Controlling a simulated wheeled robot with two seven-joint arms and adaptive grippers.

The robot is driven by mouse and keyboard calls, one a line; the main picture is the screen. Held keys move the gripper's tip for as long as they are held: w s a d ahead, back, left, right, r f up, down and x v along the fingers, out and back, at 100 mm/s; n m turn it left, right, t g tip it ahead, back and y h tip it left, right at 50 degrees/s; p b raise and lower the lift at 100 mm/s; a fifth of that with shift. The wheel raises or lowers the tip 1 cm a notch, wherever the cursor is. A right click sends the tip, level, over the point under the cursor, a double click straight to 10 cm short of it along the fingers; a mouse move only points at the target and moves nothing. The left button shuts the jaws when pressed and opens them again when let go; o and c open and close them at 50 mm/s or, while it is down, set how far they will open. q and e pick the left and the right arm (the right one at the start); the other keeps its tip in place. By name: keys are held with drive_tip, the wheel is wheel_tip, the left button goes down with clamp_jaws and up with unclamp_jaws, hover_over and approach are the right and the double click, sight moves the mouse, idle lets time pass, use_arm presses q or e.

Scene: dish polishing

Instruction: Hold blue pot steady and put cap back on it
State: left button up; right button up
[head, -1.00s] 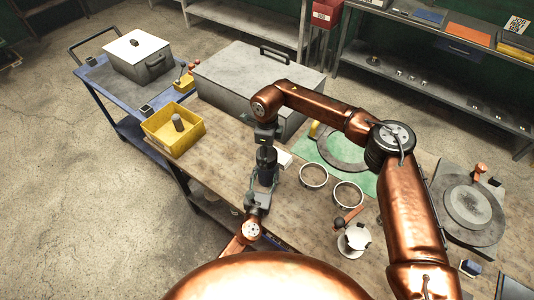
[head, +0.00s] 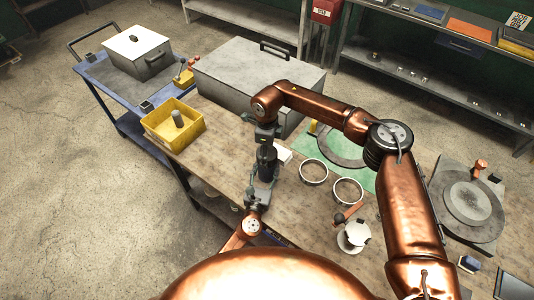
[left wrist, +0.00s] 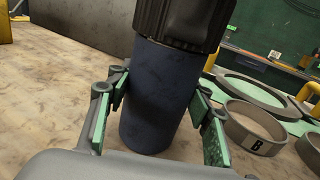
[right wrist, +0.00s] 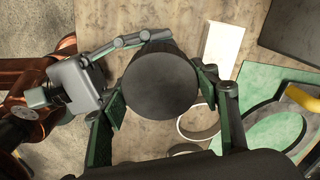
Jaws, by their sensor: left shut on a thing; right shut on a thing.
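The blue pot (left wrist: 150,100) stands upright on the wooden table in the left wrist view. My left gripper (left wrist: 158,112) is shut on its body, one finger on each side. The black ribbed cap (left wrist: 183,22) sits over the pot's top with no gap showing; whether it is fully seated I cannot tell. In the right wrist view my right gripper (right wrist: 162,95) is shut on the cap, whose round dark top (right wrist: 160,82) fills the space between the fingers. In the head view the pot (head: 265,175) is small and partly hidden by my grippers.
A white block (head: 283,153) and two metal rings (head: 314,182) lie close to the pot's right. A yellow bin (head: 160,141) stands at the table's left edge. A large grey case (head: 225,75) stands behind. A green mat (head: 312,147) lies at the right.

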drive_tip(key=shift+f, duration=0.6)
idle(0.3)
